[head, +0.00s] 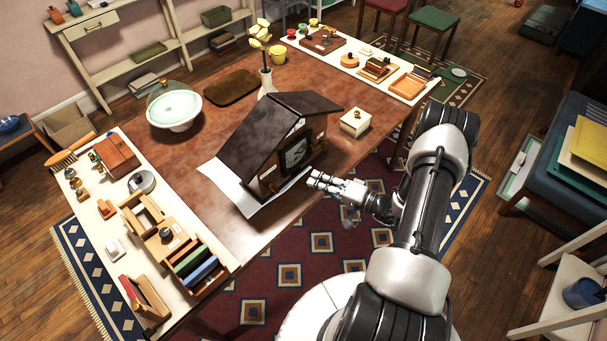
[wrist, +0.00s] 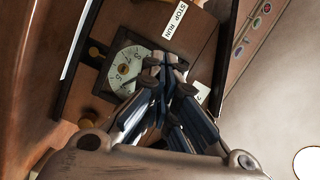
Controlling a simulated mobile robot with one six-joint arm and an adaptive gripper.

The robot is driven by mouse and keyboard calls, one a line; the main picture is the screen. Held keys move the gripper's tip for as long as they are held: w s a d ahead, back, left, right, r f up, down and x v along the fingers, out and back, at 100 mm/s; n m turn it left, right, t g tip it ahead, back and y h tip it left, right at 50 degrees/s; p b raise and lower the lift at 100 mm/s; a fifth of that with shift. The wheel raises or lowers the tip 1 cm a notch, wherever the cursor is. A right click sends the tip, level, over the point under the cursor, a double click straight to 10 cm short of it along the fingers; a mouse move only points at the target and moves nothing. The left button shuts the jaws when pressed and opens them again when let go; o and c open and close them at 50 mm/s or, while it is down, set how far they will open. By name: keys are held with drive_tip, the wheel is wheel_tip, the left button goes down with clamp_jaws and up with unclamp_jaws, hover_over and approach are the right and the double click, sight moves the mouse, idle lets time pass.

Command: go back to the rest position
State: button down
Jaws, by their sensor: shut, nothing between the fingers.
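My gripper (head: 322,182) is shut and empty. In the head view it is just in front of the dark-roofed wooden house-shaped box (head: 262,140), near the right front of its face. In the wrist view my gripper (wrist: 168,75) points at the front of that box, close to a round pale dial (wrist: 128,68) with numbers. A white label reading "STOP RUN" (wrist: 176,18) is beside the dial. The gripper fingers cover part of the front panel. I cannot tell whether the fingertips touch it.
The box stands on a white sheet (head: 232,192) on a brown table (head: 270,226). Near it are a cream box (head: 355,123), a vase with yellow flowers (head: 266,80) and a white bowl (head: 174,122). Boards with small items line both table ends. Chairs and a blue-topped stool stand at right.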

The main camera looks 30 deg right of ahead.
drive_tip(key=shift+s+d, duration=0.35)
drive_tip(key=shift+s, duration=0.25)
drive_tip(key=s+a+r+n+g+y, duration=0.35)
drive_tip(key=a+r+n+g, duration=0.35)
drive_tip(key=a+r+g, duration=0.8)
drive_tip(key=s+a+r+n+t+h, duration=0.1)
drive_tip(key=s+r+t+h, duration=0.4)
drive_tip(key=s+r+h, duration=0.7)
drive_tip(key=shift+s+a+r+n+h, duration=0.35)
drive_tip(key=shift+s+a+r, duration=0.35)
drive_tip(key=shift+s+r, duration=2.2)
drive_tip(key=shift+w, duration=0.1)
